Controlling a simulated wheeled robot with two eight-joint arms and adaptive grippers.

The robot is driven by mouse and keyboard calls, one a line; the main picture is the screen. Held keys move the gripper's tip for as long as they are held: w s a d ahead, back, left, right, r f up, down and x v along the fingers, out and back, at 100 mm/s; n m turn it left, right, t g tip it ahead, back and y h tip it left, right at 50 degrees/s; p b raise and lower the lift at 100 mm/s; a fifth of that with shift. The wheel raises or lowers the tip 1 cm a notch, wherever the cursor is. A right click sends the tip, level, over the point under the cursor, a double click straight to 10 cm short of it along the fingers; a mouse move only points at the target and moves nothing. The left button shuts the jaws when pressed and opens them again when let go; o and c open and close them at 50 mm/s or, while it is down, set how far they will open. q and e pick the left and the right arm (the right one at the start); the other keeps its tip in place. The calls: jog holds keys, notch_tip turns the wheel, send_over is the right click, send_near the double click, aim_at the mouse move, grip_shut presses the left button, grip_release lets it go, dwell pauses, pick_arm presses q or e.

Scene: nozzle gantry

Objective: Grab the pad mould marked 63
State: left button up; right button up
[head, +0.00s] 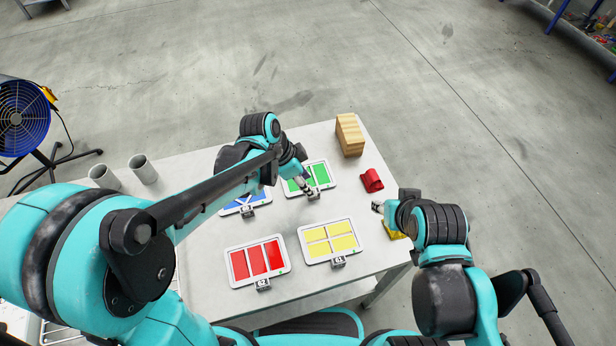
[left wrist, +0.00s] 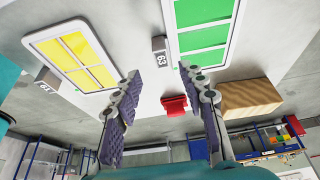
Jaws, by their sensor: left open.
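The pad mould marked 63 is a white frame with green pads (head: 324,174), lying at the back of the table. It also shows in the left wrist view (left wrist: 203,38), with its dark tag reading 63 (left wrist: 159,52). My left gripper (head: 307,186) is over the near edge of this mould, by its tag. In the left wrist view its fingers (left wrist: 166,82) are spread and empty, with the tag ahead of the gap between them. Whether they touch the mould cannot be told. My right gripper (head: 378,207) is at the table's right edge; its jaws are too small to read.
Other moulds lie near: yellow marked 61 (head: 331,241), red marked 62 (head: 257,262) and blue (head: 235,206), partly behind my left arm. Grey cups (head: 144,170) stand at left.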

pick_arm(q)
jog(key=x, duration=0.1)
jog(key=b+x, duration=0.1)
jog(key=x, duration=0.1)
jog(key=b+x, duration=0.1)
jog(key=shift+w+a+f, duration=0.1)
jog(key=shift+a+f, duration=0.1)
jog(key=shift+f, duration=0.25)
jog(key=shift+w+d+f, duration=0.1)
jog(key=shift+d+f, duration=0.1)
jog(key=shift+f, duration=0.15)
jog(key=shift+c, duration=1)
grip_shut()
